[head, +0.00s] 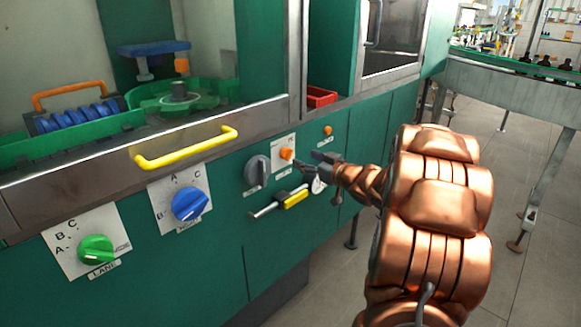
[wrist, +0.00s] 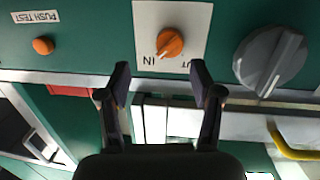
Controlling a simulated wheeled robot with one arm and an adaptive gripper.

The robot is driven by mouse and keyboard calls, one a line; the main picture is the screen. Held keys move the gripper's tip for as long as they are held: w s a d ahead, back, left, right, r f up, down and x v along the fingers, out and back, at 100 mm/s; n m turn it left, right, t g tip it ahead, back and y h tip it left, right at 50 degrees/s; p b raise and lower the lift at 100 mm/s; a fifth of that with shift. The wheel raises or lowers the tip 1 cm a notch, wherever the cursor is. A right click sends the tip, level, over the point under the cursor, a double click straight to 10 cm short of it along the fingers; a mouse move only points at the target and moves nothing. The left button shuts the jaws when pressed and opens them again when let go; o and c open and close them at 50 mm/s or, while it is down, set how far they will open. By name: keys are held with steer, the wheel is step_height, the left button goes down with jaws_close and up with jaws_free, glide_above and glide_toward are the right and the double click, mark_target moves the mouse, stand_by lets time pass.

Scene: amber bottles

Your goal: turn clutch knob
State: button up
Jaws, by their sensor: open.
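An orange knob (head: 286,154) sits on a white plate on the green machine front. In the wrist view the orange knob (wrist: 169,44) has a pale pointer line and lies between lettering that reads IN and a partly hidden word; I take it for the clutch knob. My gripper (head: 311,164) is open and empty in front of the panel, just right of the knob in the head view. In the wrist view my gripper's fingertips (wrist: 160,76) are spread to either side of the knob's line, short of it. No contact shows.
A large grey knob (head: 257,171) is close beside the orange one. A yellow-gripped lever (head: 295,199) is below. An orange push button (head: 327,130) is to the right. Blue (head: 189,205) and green (head: 96,249) knobs are left. A yellow handle (head: 186,147) projects above.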

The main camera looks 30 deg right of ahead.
mark_target(290, 157)
steer(key=w+a+f+t+y, duration=0.1)
steer(key=w+a+y, duration=0.1)
steer(key=w, duration=0.4)
steer(key=shift+n+b, duration=0.3)
steer(key=shift+b, duration=0.15)
steer(key=shift+c, duration=0.2)
steer(key=c, duration=1)
steer(key=shift+c, duration=0.5)
steer(key=shift+f, duration=0.1)
